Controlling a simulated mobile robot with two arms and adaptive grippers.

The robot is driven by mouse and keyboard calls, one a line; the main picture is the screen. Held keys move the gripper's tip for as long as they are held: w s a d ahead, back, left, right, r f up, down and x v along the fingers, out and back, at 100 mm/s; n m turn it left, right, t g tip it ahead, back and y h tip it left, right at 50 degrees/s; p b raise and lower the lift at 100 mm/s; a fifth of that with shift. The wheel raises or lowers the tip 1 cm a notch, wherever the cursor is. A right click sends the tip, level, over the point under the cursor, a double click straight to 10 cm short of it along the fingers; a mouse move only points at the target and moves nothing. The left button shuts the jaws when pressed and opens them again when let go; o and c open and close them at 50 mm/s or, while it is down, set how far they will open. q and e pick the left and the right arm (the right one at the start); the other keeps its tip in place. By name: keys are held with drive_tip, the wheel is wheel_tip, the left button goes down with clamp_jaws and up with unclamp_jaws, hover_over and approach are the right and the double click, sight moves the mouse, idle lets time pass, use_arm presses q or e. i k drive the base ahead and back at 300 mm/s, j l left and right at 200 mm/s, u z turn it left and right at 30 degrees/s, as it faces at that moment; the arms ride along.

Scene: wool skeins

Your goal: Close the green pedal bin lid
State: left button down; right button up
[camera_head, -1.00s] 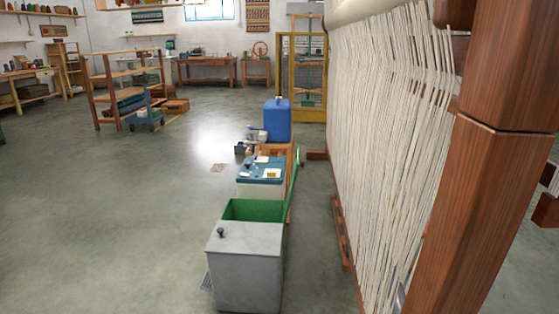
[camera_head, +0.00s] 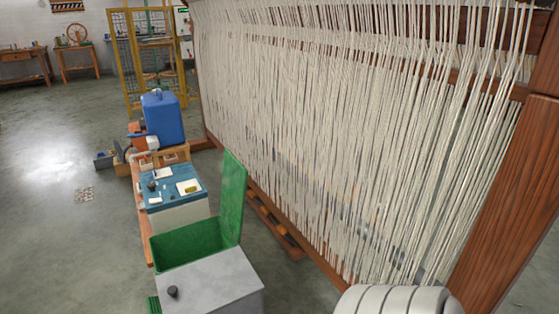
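The green pedal bin (camera_head: 185,246) stands on the floor at the lower left, with its top open. Its green lid (camera_head: 231,196) stands nearly upright on the bin's right side, next to the loom. A small green ridged piece (camera_head: 153,305), perhaps the pedal, shows low on the left. A grey box with a dark knob on top (camera_head: 215,288) is in front and hides much of the bin's body. Neither of my grippers is in view.
A large loom with pale warp threads (camera_head: 340,130) fills the right side. Behind the bin are a blue-topped box (camera_head: 170,190) and a blue container (camera_head: 162,118). A white ribbed form (camera_head: 398,300) shows at the bottom. The floor at left (camera_head: 50,220) is clear.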

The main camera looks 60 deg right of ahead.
sight(235, 177)
drive_tip(key=i+l+z, duration=0.15)
drive_tip(key=z, duration=0.3)
drive_tip(key=i+z, duration=0.65)
drive_tip(key=z, duration=0.25)
drive_tip(key=i+j+z, duration=0.2)
drive_tip(key=z, duration=0.25)
drive_tip(key=i+z, duration=0.1)
drive_tip(key=z, duration=1.5)
